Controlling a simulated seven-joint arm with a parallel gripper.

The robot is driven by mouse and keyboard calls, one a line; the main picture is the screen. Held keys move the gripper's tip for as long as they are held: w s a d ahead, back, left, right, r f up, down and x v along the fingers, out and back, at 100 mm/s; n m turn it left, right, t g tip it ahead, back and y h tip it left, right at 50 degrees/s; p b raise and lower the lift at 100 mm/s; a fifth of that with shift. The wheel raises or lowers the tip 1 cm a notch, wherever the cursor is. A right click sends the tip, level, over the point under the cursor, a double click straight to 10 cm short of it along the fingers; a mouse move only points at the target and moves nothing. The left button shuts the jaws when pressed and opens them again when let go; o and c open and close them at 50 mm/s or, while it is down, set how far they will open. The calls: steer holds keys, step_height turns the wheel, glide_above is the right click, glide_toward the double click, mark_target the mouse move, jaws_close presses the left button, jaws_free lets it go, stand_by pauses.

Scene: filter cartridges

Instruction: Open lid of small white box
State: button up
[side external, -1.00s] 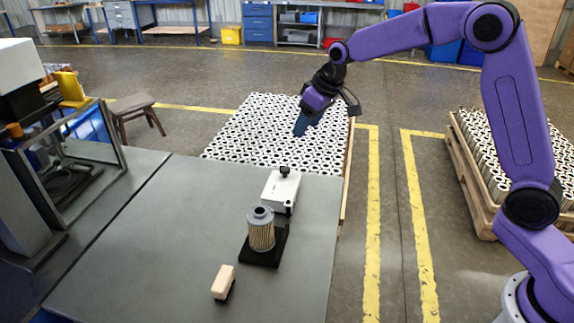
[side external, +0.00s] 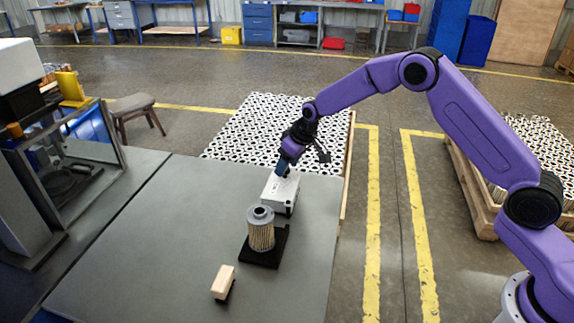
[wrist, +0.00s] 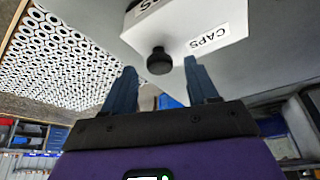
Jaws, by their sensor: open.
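The small white box (side external: 281,193) stands on the grey table near its back right edge. In the wrist view the white box (wrist: 190,28) carries "CAPS" labels and has a round black knob (wrist: 160,62) on it. My gripper (side external: 283,170) is at the box's top back end in the side view, where the fingers hide the knob. In the wrist view my gripper (wrist: 158,72) is open, with the knob between and slightly beyond its two blue fingertips. I see no finger touching the knob. The lid looks closed.
A pleated filter cartridge (side external: 261,230) stands on a black base (side external: 264,250) just in front of the box. A wooden-topped block (side external: 223,282) lies nearer the front. A framed machine (side external: 90,165) stands at the left. The table's middle left is clear.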

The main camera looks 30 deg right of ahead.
steer(key=shift+w+a+f, duration=0.1)
steer(key=shift+w+f, duration=0.05)
steer(key=shift+f, duration=0.3)
jaws_close()
